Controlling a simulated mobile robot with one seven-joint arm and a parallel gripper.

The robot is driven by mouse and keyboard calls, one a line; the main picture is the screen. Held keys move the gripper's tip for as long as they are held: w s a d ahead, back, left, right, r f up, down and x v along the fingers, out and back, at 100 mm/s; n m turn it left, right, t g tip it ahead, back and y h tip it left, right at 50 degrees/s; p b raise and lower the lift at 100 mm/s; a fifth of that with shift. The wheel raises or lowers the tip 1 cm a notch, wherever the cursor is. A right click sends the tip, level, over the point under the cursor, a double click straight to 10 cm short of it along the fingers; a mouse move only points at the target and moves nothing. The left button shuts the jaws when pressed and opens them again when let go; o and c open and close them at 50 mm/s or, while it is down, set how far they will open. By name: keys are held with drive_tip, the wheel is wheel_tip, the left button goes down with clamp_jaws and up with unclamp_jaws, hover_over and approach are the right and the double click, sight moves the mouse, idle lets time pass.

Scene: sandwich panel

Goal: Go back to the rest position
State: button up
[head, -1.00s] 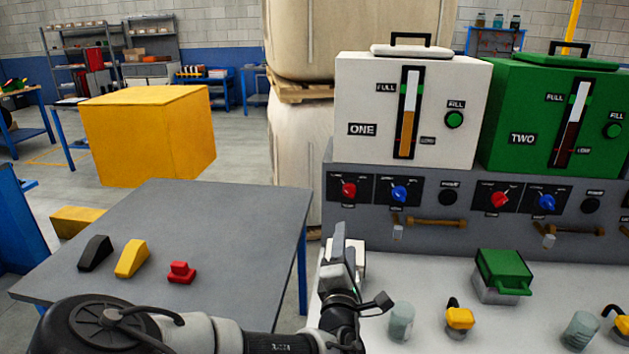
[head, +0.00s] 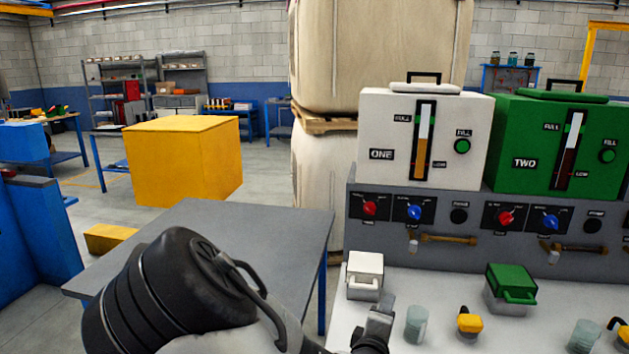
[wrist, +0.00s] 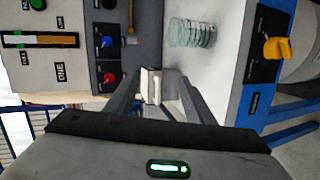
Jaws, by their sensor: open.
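My gripper (head: 380,320) is at the bottom middle of the head view, low over the white bench (head: 400,300). In the wrist view its two fingers (wrist: 157,80) stand apart with nothing held between them. A white box with a handle (head: 364,276) stands on the bench behind my gripper. It also shows in the wrist view (wrist: 151,87), beyond the fingertips and apart from them. My arm covers the front of the grey table (head: 270,235).
A panel with red and blue knobs (head: 430,218) backs the bench, under white machine ONE (head: 385,120) and green machine TWO (head: 520,130). A clear jar (head: 416,325), a yellow-topped item (head: 469,323) and a green-lidded box (head: 510,285) stand right of my gripper.

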drive_tip(key=s+a+f+m+g+y, duration=0.1)
drive_tip(key=s+f+m+g+y, duration=0.1)
drive_tip(key=s+f+m+g, duration=0.3)
drive_tip(key=s+a+r+m+g+y, duration=0.25)
drive_tip(key=a+r+m+y, duration=0.2)
drive_tip(key=r, duration=0.25)
drive_tip(key=s+d+r+m, duration=0.2)
drive_tip(key=s+r, duration=0.7)
drive_tip(key=s+d+r+m, duration=0.2)
drive_tip(key=s+r, duration=0.6)
drive_tip(key=s, duration=0.2)
wheel_tip(320, 180, up, 18)
drive_tip(key=p, duration=1.9)
drive_tip(key=shift+w+r+h, duration=0.25)
drive_tip(key=shift+w+h, duration=0.05)
drive_tip(key=shift+h, duration=0.05)
